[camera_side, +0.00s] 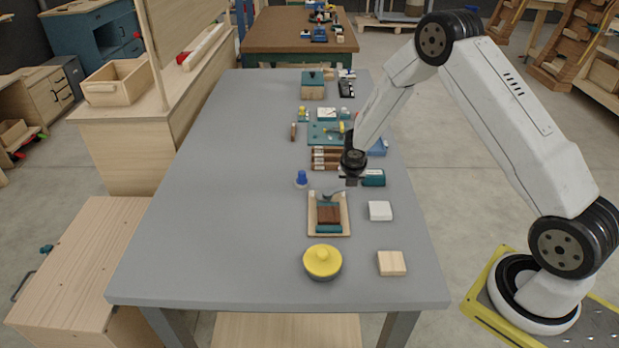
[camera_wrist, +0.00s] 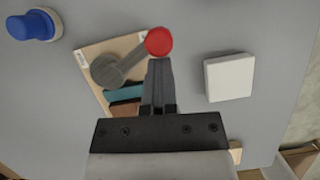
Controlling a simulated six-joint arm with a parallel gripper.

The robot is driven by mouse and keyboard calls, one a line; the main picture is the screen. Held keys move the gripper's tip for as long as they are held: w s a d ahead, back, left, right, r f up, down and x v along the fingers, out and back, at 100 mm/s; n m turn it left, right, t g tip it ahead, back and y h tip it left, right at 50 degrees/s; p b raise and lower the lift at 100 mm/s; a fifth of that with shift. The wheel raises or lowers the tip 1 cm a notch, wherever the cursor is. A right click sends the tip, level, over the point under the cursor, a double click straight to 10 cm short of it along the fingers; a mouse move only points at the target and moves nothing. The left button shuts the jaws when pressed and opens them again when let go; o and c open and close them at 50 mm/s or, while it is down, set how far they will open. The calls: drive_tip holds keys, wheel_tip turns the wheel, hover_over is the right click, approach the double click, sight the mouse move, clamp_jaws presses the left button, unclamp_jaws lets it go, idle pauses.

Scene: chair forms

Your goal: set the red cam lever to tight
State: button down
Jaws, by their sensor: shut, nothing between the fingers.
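The cam lever's red round knob (camera_wrist: 158,41) sits at the end of a grey arm that runs to a grey round pivot (camera_wrist: 107,70) in the wrist view. The pivot is on a light wooden base (camera_wrist: 92,52), which also shows in the side view (camera_side: 345,229) with a brown block (camera_side: 329,214) in it. My gripper (camera_wrist: 160,66) is shut and empty. Its fingertips appear just below the red knob in the wrist view; I cannot tell whether they touch it. In the side view my gripper (camera_side: 352,181) hangs over the back end of the base, and the knob is not distinct.
A blue knob (camera_side: 302,178) stands left of the base, and a white block (camera_side: 379,211) lies to its right. A yellow-topped round pot (camera_side: 322,262) and a wooden block (camera_side: 391,263) are nearer the front. Several items crowd behind. The left table half is clear.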

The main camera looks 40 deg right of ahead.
drive_tip(key=shift+w+d+n+t+y, duration=0.25)
drive_tip(key=shift+w+n, duration=0.1)
drive_tip(key=shift+n, duration=0.35)
drive_tip(key=shift+w+d+n+t+y, duration=0.15)
drive_tip(key=shift+w+d+n, duration=0.15)
drive_tip(key=shift+n, duration=0.4)
drive_tip(key=shift+w+d, duration=0.15)
drive_tip(key=shift+w, duration=0.6)
drive_tip(key=shift+w+d, duration=0.15)
drive_tip(key=shift+w, duration=0.6)
drive_tip(key=shift+w+r, duration=0.1)
drive_tip(key=shift+s+a, duration=0.25)
drive_tip(key=shift+s, duration=0.75)
drive_tip(key=shift+s+a, duration=0.25)
drive_tip(key=shift+s, duration=0.75)
drive_tip(key=s+d+v, duration=0.1)
drive_tip(key=d+v, duration=0.1)
drive_tip(key=v, duration=0.7)
drive_tip(key=shift+a+r, duration=0.4)
